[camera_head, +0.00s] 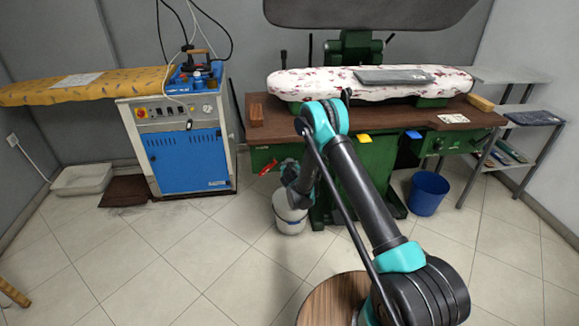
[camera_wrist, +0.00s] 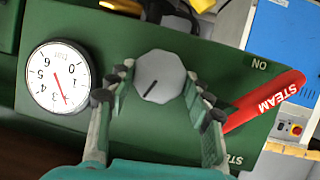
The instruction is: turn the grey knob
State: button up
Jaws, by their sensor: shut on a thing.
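The grey knob (camera_wrist: 159,70) is eight-sided with a dark pointer line. It sits on a green panel (camera_wrist: 145,24) in the wrist view, and the line slants toward the lower left. My gripper (camera_wrist: 160,84) is shut on the knob, one finger on each side. In the head view my wrist (camera_head: 297,185) is in front of the green pressing table's left side. The knob cannot be made out there.
A round white gauge (camera_wrist: 58,77) is left of the knob, and a red STEAM lever (camera_wrist: 264,101) is right of it. In the head view a white bucket (camera_head: 289,214) stands below my wrist. A blue steam unit (camera_head: 186,158) stands to the left.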

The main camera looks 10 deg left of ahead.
jog(key=m+y, duration=0.3)
jog(key=m, duration=0.2)
jog(key=m+y, duration=0.3)
jog(key=m, duration=0.2)
jog(key=d+m+y, duration=0.1)
jog(key=m+y, duration=0.2)
jog(key=m, duration=0.2)
jog(key=shift+w+f+t, duration=0.1)
jog(key=shift+f+t, duration=0.2)
jog(key=shift+f, duration=0.05)
dwell(0.4)
dwell(0.3)
jog(key=o, duration=1.1)
